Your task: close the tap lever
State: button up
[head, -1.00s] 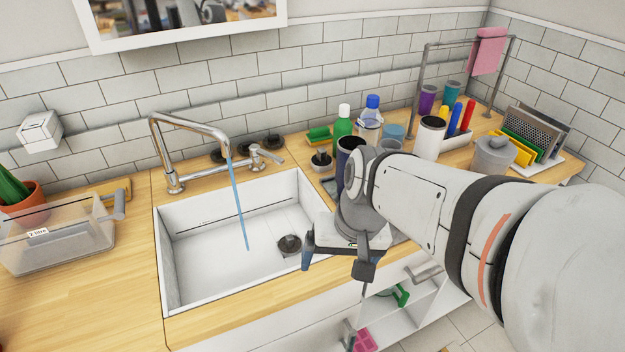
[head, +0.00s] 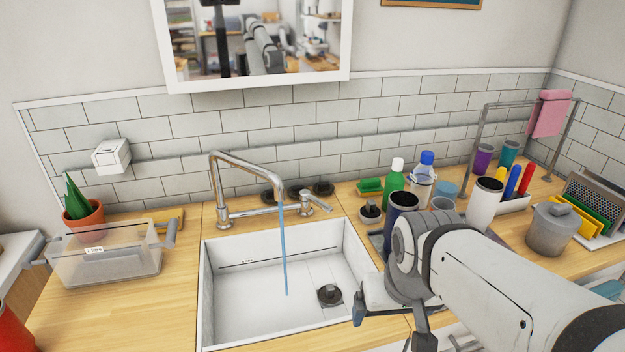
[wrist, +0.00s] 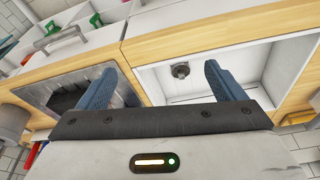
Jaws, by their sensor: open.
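The chrome tap (head: 222,190) stands behind the white sink (head: 215,300), its bent spout reaching over the basin. A blue stream of water (head: 284,250) runs from the spout into the sink. The tap lever (head: 318,203) is at the right end of the tap body, sticking out to the right. My gripper (head: 389,326) is low at the sink's front right corner, well apart from the lever. The wrist view shows its two blue fingers (wrist: 160,72) spread, with nothing between them. The tap is not in the wrist view.
A dark blue cup (head: 401,215), green bottle (head: 393,180) and blue-capped bottle (head: 424,180) stand right of the sink, near my arm. A dish brush holder (head: 370,212) is close to the lever's right. A clear bin (head: 105,255) sits left. Space above the basin is mostly free.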

aim_at(306, 194)
jog(key=u, duration=1.85)
jog(key=k, duration=1.15)
jog(key=z, duration=1.5)
jog(key=i, duration=1)
